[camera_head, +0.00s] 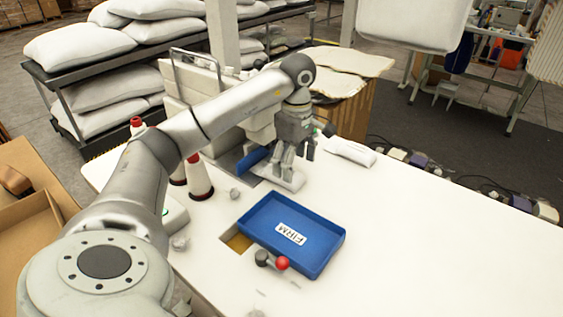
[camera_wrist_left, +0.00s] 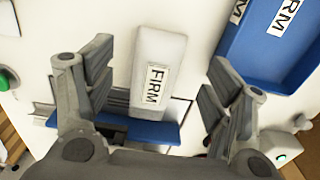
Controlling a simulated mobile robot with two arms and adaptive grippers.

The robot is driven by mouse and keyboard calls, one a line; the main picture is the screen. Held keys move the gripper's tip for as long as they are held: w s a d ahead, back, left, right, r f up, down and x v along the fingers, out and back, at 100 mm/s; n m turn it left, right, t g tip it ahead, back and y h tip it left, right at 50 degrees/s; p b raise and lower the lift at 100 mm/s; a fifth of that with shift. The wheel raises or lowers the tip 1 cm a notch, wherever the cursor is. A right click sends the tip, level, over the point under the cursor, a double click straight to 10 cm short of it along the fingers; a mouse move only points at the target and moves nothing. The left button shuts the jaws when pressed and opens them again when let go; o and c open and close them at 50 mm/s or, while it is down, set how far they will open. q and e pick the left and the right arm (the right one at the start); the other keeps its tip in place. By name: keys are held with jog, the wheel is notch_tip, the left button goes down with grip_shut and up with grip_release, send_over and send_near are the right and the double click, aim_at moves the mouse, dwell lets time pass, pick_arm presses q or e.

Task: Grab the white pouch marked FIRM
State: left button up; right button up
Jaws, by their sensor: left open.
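The white pouch marked FIRM (camera_wrist_left: 160,55) lies between the fingers of my left gripper (camera_wrist_left: 163,85) in the left wrist view, its label towards the gripper. Its lower end is by a blue strip (camera_wrist_left: 160,133). Both fingers are spread, with a gap on each side of the pouch. In the head view my left gripper (camera_head: 291,160) points down over the pouch (camera_head: 288,180), hiding part of it. A blue tray (camera_head: 250,212) with a FIRM label stands on the white table (camera_head: 420,240) in front. My right gripper is not in view.
Thread cones (camera_head: 199,182) stand left of the gripper. A red-knobbed lever (camera_head: 282,263) is at the tray's near edge. Another white item (camera_head: 350,151) lies at the table's back edge. The table's right side is clear. Pillows (camera_head: 80,43) fill a rack behind.

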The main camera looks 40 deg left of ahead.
aim_at(296, 175)
pick_arm(q)
jog(key=f, duration=0.3)
jog(key=f+p, duration=0.1)
jog(key=shift+d+f, duration=0.3)
jog(key=shift+f, duration=0.1)
jog(key=shift+c, duration=0.4)
jog(key=c, duration=0.9)
jog(key=shift+c, duration=0.2)
jog(key=shift+r, duration=0.15)
